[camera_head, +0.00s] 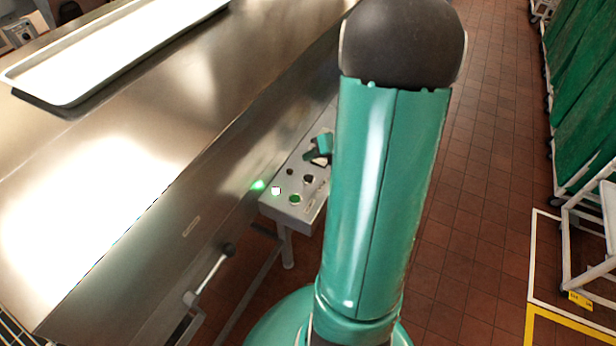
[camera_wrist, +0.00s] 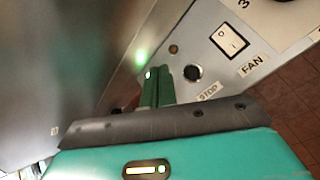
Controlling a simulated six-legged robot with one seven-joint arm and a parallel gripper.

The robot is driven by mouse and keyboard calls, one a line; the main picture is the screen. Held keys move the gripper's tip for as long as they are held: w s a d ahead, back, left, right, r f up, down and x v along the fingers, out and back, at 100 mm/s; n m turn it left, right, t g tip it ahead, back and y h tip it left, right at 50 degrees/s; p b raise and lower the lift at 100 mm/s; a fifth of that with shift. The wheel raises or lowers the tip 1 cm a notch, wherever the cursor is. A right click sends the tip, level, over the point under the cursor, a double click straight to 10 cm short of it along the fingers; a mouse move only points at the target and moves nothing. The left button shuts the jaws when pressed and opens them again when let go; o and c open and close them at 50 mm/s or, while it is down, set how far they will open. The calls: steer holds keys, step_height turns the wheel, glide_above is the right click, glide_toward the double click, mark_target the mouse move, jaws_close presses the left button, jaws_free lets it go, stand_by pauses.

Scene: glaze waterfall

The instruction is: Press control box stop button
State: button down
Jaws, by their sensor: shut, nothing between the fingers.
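The control box (camera_head: 268,207) is a grey metal panel beside the steel machine. It also shows in the wrist view (camera_wrist: 210,62). A black round button (camera_wrist: 193,72) sits beside the STOP label (camera_wrist: 208,93); a matching black button (camera_head: 309,179) shows in the head view. A green button (camera_head: 295,199) and a whitish one (camera_head: 276,191) are nearer the panel's end. My gripper (camera_wrist: 158,70) is shut and empty, its green fingers over the panel, left of the black button in the wrist view. Contact cannot be told. In the head view my arm hides part of the panel.
A white rocker switch (camera_wrist: 229,40) sits near the FAN label (camera_wrist: 252,66). The steel machine (camera_head: 190,130) borders the box, with a lever (camera_head: 210,275) on its side. Tiled floor (camera_head: 470,200) is clear to the right, before green racks (camera_head: 580,90).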

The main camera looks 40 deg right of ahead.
mark_target(312, 179)
steer(key=shift+f, duration=2.95)
steer(key=shift+f, duration=0.1)
steer(key=shift+f, duration=0.35)
steer(key=shift+f, duration=0.4)
stand_by(0.4)
steer(key=shift+r, duration=0.85)
steer(key=shift+r, duration=2.5)
